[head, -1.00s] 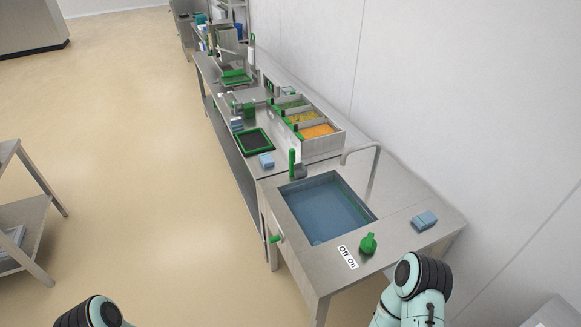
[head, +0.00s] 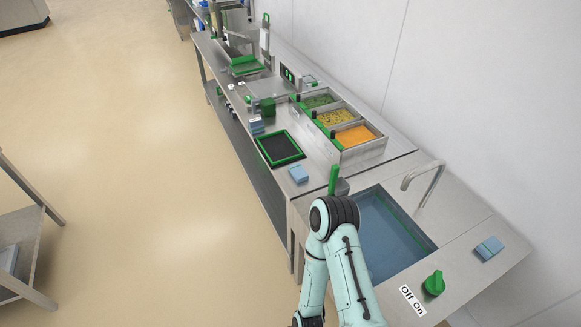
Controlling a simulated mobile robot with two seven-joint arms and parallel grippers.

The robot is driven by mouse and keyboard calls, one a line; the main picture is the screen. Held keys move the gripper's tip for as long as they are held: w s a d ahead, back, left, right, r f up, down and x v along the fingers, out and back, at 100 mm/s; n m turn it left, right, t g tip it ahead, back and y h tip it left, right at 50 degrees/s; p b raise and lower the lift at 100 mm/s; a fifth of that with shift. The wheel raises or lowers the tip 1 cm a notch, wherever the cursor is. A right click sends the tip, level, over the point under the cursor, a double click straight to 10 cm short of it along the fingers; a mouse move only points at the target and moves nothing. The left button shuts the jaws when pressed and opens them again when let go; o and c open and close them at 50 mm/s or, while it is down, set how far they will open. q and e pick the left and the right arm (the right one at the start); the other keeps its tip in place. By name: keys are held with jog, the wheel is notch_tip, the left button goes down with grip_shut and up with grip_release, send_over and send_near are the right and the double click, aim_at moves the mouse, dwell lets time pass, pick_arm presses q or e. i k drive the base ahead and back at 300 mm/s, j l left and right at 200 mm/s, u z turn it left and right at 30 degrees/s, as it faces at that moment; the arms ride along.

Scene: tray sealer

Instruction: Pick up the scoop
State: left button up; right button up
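No item is clearly recognisable as the scoop. An upright green handle (head: 333,180) with a grey metal body stands at the sink's near-left corner and may be it; its lower part is partly hidden behind my arm. Small dark and green handle-like parts also show at the left edges of the food bins, too small to identify. One of my arms rises from the bottom centre, its bent joint in front of the sink's left edge. Neither gripper shows in the head view.
A sink (head: 400,232) with a curved tap (head: 422,176) fills the right worktop, with a green knob (head: 434,284) beside it. Bins of food (head: 352,153), a green-rimmed black mat (head: 279,148) and blue blocks (head: 299,174) stand farther back.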

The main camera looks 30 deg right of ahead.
aim_at(339, 186)
jog(key=i+j+z, duration=0.15)
jog(key=i, duration=0.3)
jog(key=i+j+z, duration=0.1)
jog(key=i, duration=0.4)
jog(key=i+j+z, duration=0.15)
jog(key=i, duration=0.3)
jog(key=i+j+z, duration=0.1)
jog(key=z, duration=0.3)
jog(key=i+j+z, duration=0.2)
jog(key=z, duration=0.25)
jog(key=i+j+z, duration=0.2)
jog(key=z, duration=0.2)
jog(key=i+j+z, duration=0.1)
jog(key=j+z, duration=0.2)
jog(key=z, duration=0.15)
jog(key=j+z, duration=0.25)
jog(key=z, duration=0.15)
jog(key=j+z, duration=0.45)
jog(key=i+l, duration=0.05)
jog(key=l, duration=0.05)
